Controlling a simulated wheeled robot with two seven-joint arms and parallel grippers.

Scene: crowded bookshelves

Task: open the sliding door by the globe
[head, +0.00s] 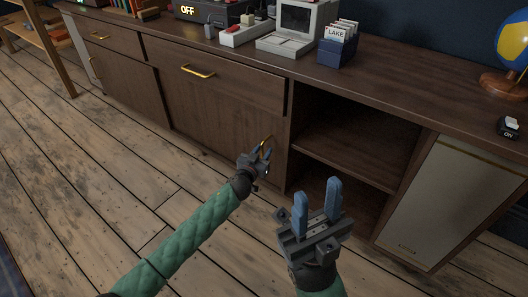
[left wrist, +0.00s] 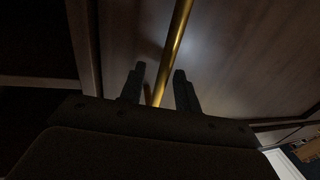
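The globe (head: 513,42), blue and yellow on a wooden base, stands on the cabinet top at the far right. A brown wooden door panel (head: 215,112) with a gold handle (head: 266,142) near its right edge is left of the open shelf bay. My left gripper (head: 265,153) is at this handle. In the left wrist view the gold bar (left wrist: 174,45) runs between the two fingers of my left gripper (left wrist: 160,80), which stand apart with gaps beside the bar. My right gripper (head: 318,197) is open and empty in front of the shelf bay.
The open shelf bay (head: 355,150) is empty. A pale panel (head: 435,200) with a gold strip is below the globe. The plank floor (head: 130,160) is clear.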

